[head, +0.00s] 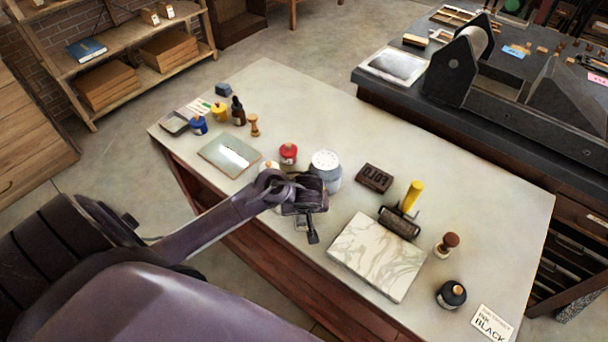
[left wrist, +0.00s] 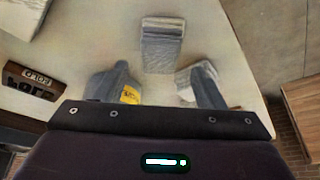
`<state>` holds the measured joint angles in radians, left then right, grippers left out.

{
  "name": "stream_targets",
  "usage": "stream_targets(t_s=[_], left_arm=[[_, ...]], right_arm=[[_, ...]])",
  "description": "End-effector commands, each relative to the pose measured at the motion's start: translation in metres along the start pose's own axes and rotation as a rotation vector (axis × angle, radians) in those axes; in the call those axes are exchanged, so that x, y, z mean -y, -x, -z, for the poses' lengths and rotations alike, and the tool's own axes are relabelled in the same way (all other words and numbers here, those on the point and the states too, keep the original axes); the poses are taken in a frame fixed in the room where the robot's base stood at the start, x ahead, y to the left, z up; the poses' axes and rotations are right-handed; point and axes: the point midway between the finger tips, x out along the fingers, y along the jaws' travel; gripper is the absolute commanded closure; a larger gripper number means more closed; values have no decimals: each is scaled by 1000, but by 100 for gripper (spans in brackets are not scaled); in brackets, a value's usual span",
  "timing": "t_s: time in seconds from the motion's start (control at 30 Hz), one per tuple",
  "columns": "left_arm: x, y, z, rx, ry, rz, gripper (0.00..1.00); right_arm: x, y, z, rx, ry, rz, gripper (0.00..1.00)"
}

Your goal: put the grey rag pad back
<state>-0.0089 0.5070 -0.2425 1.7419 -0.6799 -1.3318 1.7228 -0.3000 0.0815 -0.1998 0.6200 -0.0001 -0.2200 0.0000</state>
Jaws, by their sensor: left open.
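My left gripper (head: 308,222) hangs over the near edge of the table in the head view, in front of a white-lidded tin. In the left wrist view the jaws (left wrist: 161,76) are open, with nothing held between the fingers. A grey folded pad (left wrist: 163,45), which looks like the rag pad, lies on the tabletop beyond the gap between the fingertips. Another pale grey layered thing (left wrist: 193,75) is partly hidden behind the right finger. I cannot clearly make out either pad in the head view, where the gripper covers that area. My right gripper is not in view.
The white-lidded tin (head: 326,168) and red-lidded pot (head: 288,152) stand close behind the gripper. A FOLD block (head: 373,179), yellow-handled roller (head: 411,198), marbled slab (head: 378,258) and black pot (head: 451,294) are to the right. A pale plate (head: 229,155) lies left. The table's far middle is clear.

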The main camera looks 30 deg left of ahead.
Motion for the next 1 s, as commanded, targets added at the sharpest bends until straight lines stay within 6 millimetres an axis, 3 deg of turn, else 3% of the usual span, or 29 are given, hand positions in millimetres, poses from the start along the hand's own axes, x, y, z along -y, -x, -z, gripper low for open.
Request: stream_targets(t_s=[0.03, 0.2, 0.4, 1.0], left_arm=[[-2, 15, -1, 4, 3, -6, 37], [-2, 51, -1, 3, 3, -6, 37], [-1, 79, 0, 1, 1, -3, 37], [0, 87, 0, 1, -1, 0, 37]], right_arm=[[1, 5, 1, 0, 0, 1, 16], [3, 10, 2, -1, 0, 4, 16], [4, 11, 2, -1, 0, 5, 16], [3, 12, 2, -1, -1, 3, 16]])
